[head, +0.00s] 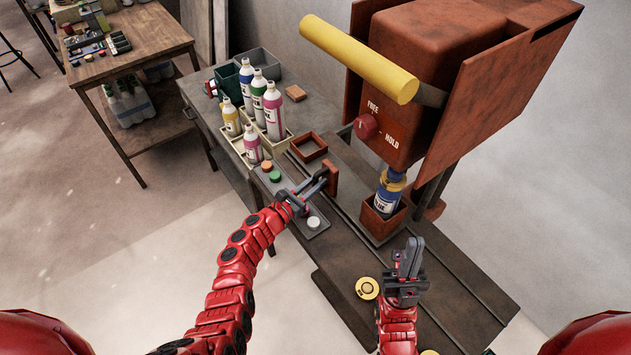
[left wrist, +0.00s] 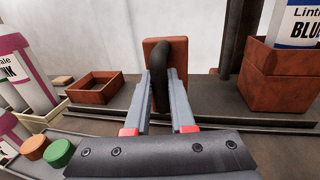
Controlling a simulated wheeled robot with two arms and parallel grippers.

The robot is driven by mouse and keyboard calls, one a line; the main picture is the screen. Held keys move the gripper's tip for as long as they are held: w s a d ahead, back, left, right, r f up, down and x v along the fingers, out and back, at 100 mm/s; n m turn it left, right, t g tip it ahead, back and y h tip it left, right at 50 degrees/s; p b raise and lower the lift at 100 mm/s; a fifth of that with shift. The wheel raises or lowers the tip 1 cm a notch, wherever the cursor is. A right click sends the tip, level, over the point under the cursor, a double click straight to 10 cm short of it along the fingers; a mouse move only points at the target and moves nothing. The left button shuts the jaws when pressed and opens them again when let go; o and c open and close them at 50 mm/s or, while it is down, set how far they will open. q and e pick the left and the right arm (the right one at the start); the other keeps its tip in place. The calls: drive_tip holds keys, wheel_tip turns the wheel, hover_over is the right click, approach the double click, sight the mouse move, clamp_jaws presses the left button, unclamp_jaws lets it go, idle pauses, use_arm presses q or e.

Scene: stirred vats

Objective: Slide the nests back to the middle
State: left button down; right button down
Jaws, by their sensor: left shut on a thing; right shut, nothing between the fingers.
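Two brown square nests stand on the railed bench. The empty nest (head: 309,147) is at the back left, and it also shows in the left wrist view (left wrist: 95,87). The other nest (head: 378,229) sits under the machine's head and holds a blue-labelled bottle (head: 387,198). It shows at right in the left wrist view (left wrist: 275,93). Between the nests stands an upright brown plate (head: 331,180) with a black handle (left wrist: 160,72). My left gripper (head: 320,180) is shut on the handle. My right gripper (head: 410,258) is shut and empty, above the bench, in front of the filled nest.
The rust-brown machine (head: 420,70) has a yellow bar (head: 360,60) and a red FREE/HOLD knob (head: 366,126). Bottles (head: 273,110) stand in trays at the back left. A narrow tray (head: 290,205) holds coloured caps. A yellow round cap (head: 367,288) lies near my right gripper.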

use_arm(q)
drive_tip(key=shift+s+d+p, duration=0.3)
drive_tip(key=shift+s+d, duration=0.1)
drive_tip(key=shift+s, duration=0.15)
drive_tip(key=p, duration=0.3)
approach(369, 213)
drive_tip(key=w, duration=0.2)
drive_tip(key=w+d, duration=0.1)
drive_tip(key=w, duration=0.2)
drive_tip(key=shift+d+r, duration=0.15)
drive_tip(key=shift+d, duration=0.05)
drive_tip(key=shift+s+d, duration=0.75)
drive_tip(key=shift+s, duration=0.3)
drive_tip(key=c, duration=0.8)
unclamp_jaws()
drive_tip(key=shift+o, duration=0.2)
drive_tip(key=b+v, duration=0.5)
drive_tip(key=v, duration=1.2)
